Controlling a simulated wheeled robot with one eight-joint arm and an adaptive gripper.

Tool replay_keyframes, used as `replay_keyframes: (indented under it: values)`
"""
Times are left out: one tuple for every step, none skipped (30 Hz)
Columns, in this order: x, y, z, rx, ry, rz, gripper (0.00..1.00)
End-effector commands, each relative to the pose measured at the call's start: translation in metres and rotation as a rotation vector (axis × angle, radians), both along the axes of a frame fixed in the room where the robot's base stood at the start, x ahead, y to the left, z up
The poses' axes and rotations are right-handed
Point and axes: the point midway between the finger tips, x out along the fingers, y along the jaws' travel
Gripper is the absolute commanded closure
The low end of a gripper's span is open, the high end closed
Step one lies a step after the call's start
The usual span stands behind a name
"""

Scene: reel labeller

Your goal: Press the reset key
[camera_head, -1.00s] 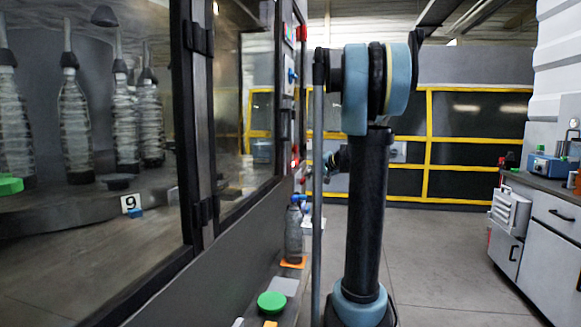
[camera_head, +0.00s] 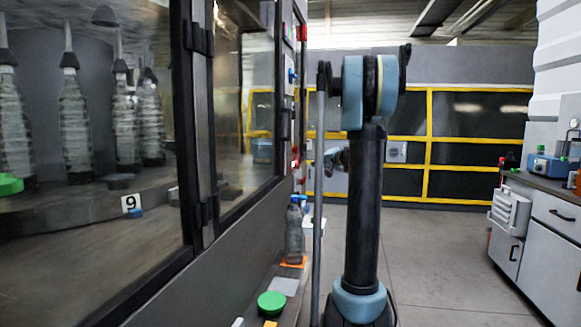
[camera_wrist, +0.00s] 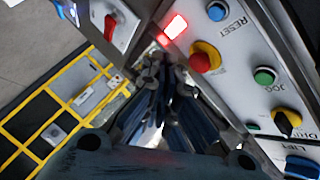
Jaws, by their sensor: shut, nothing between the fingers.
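The reset key is a blue round button (camera_wrist: 217,10) at the top of the wrist view, beside the printed word RESET on a light grey control panel (camera_wrist: 237,48). My gripper (camera_wrist: 160,72) is shut and empty in the middle of the wrist view. Its fingertips appear below and left of the reset key in the picture, apart from it. A red mushroom button (camera_wrist: 203,58) on a yellow base lies between them in the picture. In the head view my fingertips cannot be made out.
A green JOG button (camera_wrist: 265,76), a yellow-and-black knob (camera_wrist: 287,121) and a lit red lamp (camera_wrist: 175,27) are near the key. A red switch (camera_wrist: 110,25) is at upper left. In the head view, a bottle (camera_head: 294,232) stands by the machine; floor (camera_head: 440,255) is clear to the right.

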Motion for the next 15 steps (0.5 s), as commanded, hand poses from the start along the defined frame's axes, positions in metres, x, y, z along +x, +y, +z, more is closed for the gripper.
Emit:
replay_keyframes:
  values:
    - [0.001,0.005,0.000,0.000,0.000,0.002,1.00]
    - [0.002,0.008,0.000,0.000,0.000,0.002,1.00]
    - [0.004,0.013,0.000,-0.001,0.000,0.002,1.00]
    - [0.005,0.016,0.000,-0.001,0.000,0.002,1.00]
    - [0.006,0.020,0.000,-0.001,0.001,0.003,1.00]
    - [0.007,0.024,0.000,-0.001,0.001,0.003,1.00]
    - [0.009,0.028,0.000,-0.001,0.001,0.003,1.00]
    - [0.010,0.031,0.000,-0.001,0.000,0.002,1.00]
    - [0.011,0.036,0.000,-0.001,0.000,0.002,1.00]
    - [0.012,0.039,0.000,-0.001,0.000,0.002,1.00]
    - [0.013,0.043,0.000,0.000,0.000,0.002,1.00]
    - [0.015,0.047,0.000,0.000,0.000,0.002,1.00]
    - [0.016,0.051,0.000,0.000,0.000,0.002,1.00]
    - [0.017,0.053,0.000,-0.001,0.000,0.002,1.00]
    - [0.018,0.057,0.000,-0.001,0.000,0.002,1.00]
